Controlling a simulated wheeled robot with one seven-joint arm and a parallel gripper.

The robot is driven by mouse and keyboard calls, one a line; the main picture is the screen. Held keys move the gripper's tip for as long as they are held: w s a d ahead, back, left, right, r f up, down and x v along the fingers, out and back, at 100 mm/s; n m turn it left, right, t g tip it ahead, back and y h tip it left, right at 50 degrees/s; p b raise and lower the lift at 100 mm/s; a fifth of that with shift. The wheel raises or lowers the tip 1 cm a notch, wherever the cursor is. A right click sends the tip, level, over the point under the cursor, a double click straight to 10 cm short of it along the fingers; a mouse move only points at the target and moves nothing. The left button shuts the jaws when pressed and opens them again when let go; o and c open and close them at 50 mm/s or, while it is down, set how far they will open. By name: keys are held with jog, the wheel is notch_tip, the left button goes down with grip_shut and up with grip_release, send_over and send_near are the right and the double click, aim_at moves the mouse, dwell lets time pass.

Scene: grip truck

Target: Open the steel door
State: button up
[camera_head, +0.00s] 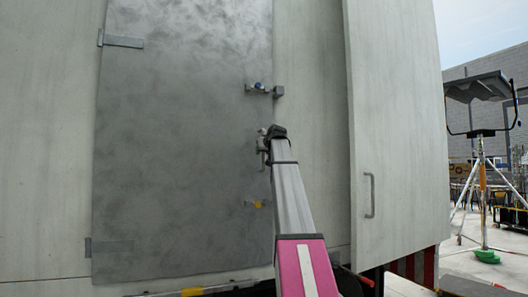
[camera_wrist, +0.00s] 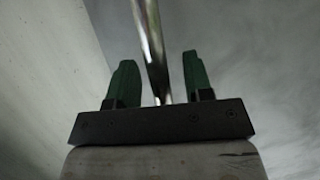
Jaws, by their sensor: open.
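The steel door (camera_head: 180,150) is a tall grey metal panel on the truck's pale side, with hinge straps on its left edge. It looks closed. A latch (camera_head: 262,89) sits at its upper right edge and a small yellow-marked fitting (camera_head: 257,204) lower down. My gripper (camera_head: 268,140) is at the door's right edge, at mid height, and my arm hides part of that edge. In the wrist view my gripper (camera_wrist: 160,80) is open, with a green finger on each side of a shiny metal bar (camera_wrist: 152,45).
To the right stands a pale panel (camera_head: 400,130) with a grey handle (camera_head: 370,195). A tripod stand (camera_head: 482,190) with a dark top is at the far right on open ground. A yellow-marked rail (camera_head: 190,292) runs below the door.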

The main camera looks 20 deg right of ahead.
grip_shut()
jog(key=s, duration=0.6)
jog(key=shift+s+a, duration=0.3)
jog(key=shift+s, duration=0.05)
dwell(0.3)
jog(key=s+a, duration=0.1)
jog(key=s, duration=0.5)
jog(key=shift+s, duration=0.2)
jog(key=shift+s+a, duration=0.1)
dwell(0.4)
